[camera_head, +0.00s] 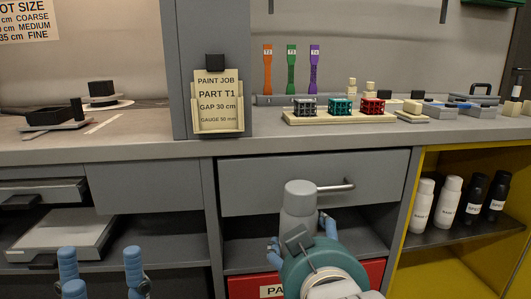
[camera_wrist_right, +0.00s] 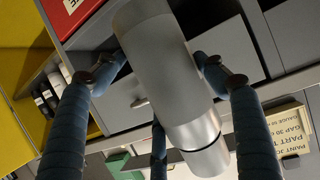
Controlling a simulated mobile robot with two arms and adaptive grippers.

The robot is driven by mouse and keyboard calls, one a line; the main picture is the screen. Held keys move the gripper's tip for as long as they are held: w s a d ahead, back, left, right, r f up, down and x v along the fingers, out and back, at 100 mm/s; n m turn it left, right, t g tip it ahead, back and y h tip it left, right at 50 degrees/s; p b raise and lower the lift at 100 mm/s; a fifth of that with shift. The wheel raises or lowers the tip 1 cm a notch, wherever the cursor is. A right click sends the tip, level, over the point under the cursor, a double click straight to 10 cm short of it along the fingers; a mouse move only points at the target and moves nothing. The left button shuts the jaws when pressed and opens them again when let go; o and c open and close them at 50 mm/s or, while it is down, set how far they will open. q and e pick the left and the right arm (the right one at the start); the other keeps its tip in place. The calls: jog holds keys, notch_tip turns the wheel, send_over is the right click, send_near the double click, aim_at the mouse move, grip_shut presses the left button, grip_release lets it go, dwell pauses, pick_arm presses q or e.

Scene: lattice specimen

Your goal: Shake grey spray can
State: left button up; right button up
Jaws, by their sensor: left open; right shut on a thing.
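The grey spray can (camera_head: 298,208) is held upright in front of the counter's drawer, with its rounded top upward. My right gripper (camera_head: 300,236) is shut around its lower part, which is partly hidden by my wrist. In the right wrist view the can (camera_wrist_right: 165,80) runs through the middle, with blue fingers of the right gripper (camera_wrist_right: 158,72) around it. My left gripper (camera_head: 100,266) is open and empty at the bottom left of the head view, its fingers spread, in front of the open shelf.
A paint job card (camera_head: 217,102) stands on the post. The counter carries a board (camera_head: 345,118) with black, teal and red lattice blocks. White bottles (camera_head: 448,203) and black bottles (camera_head: 474,200) stand in the yellow cabinet (camera_head: 425,270). A red box (camera_head: 250,286) is below the drawer (camera_head: 265,183).

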notch_tip(320, 180, up, 4)
jog(key=r, duration=0.1)
jog(key=f, duration=0.8)
jog(key=shift+s+a+f, duration=0.1)
jog(key=shift+a+f, duration=0.1)
jog(key=shift+f, duration=0.05)
jog(key=shift+r, duration=0.25)
jog(key=shift+a+r, duration=0.1)
jog(key=shift+r, duration=0.05)
notch_tip(320, 180, up, 7)
notch_tip(320, 180, down, 8)
jog(key=shift+r, duration=0.35)
